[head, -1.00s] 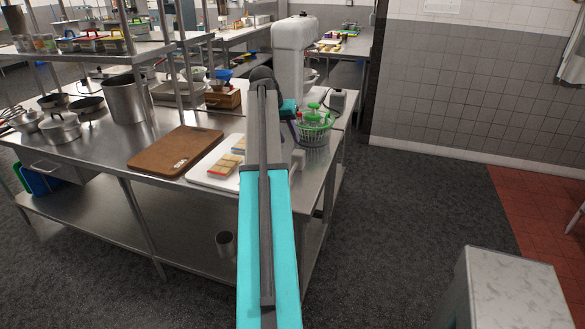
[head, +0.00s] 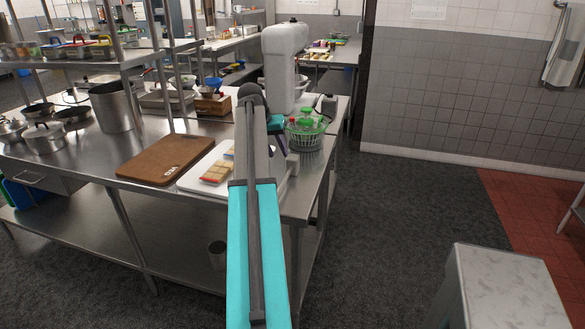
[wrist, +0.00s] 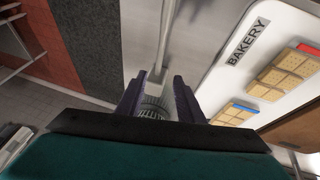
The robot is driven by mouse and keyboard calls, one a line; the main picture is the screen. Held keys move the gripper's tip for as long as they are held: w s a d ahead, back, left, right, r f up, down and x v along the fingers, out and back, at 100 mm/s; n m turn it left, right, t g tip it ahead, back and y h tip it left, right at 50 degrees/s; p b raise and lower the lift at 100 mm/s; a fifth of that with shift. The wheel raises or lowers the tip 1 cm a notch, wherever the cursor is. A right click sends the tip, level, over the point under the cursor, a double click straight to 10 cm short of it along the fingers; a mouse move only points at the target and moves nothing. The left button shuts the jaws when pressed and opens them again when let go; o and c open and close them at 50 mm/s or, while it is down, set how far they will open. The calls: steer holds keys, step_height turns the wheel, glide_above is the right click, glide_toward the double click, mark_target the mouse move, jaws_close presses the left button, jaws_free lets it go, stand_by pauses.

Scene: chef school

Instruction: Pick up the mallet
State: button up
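The mallet appears as a pale grey block (head: 292,163) at the right end of the steel table, beside my arm in the head view. In the wrist view a thin metal rod (wrist: 165,35), apparently its handle, runs up from a pale block (wrist: 151,74) just beyond my fingertips. My gripper (wrist: 158,88) has its two dark purple fingers spread apart with nothing visibly held between them. In the head view my gripper (head: 277,134) is above the table end, partly hidden by my arm. I cannot tell whether the fingers touch the mallet.
A white BAKERY board (wrist: 237,60) with waffle-like pieces lies close beside the rod. A brown board (head: 165,160) lies further left. A green-topped basket (head: 305,132) and a white stand mixer (head: 281,65) stand behind. Open floor (head: 400,230) lies right of the table.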

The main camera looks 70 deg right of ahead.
steer(key=p, duration=0.1)
glide_above(288, 172)
steer(key=w+a, duration=0.1)
steer(key=a, duration=0.2)
step_height(288, 172, down, 7)
steer(key=shift+r, duration=0.15)
steer(key=shift+d, duration=0.1)
steer(key=shift+p+x, duration=1.1)
steer(key=shift+x, duration=0.8)
steer(key=shift+s+d+f, duration=0.1)
steer(key=shift+d+f, duration=0.25)
steer(key=shift+f, duration=0.2)
steer(key=shift+f, duration=0.25)
jaws_close()
